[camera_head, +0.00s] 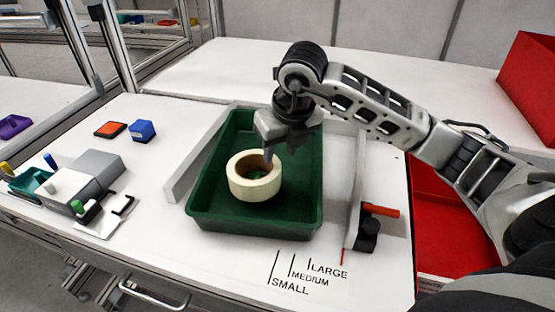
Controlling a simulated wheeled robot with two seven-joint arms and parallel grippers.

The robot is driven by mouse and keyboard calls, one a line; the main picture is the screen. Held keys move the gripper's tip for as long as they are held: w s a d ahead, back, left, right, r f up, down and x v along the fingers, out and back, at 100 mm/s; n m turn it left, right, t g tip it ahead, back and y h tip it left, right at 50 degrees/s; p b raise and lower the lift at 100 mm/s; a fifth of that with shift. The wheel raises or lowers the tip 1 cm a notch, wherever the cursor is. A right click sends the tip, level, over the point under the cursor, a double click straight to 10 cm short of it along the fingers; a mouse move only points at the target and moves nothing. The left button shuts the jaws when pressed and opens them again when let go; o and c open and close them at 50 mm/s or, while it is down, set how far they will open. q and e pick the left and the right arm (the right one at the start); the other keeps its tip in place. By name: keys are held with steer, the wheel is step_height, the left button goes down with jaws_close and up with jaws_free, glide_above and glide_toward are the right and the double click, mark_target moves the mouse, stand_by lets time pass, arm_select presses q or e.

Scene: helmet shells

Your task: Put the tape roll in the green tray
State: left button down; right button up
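The tape roll (254,187) is a cream-coloured ring. It shows inside the outline of the green tray (260,225), toward its near left part, with its hole facing up and green visible through it. I cannot tell whether it rests on the tray floor or sits slightly above it. My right gripper (269,156) comes down from above over the tray. A fingertip is at the far right rim of the roll. Its other finger is not clearly seen, so its opening and any grip on the roll are unclear. My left gripper is out of view.
Pale rails (195,155) flank the tray. A clamp with a red-orange handle (381,210) stands at right. Red bins (450,225) lie beyond the right edge. Blue (142,131) and orange (110,129) blocks and a grey device (85,180) are at left.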

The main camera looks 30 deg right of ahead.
steer(key=v, duration=0.5)
steer(key=shift+s+r, duration=0.15)
steer(key=shift+r, duration=0.2)
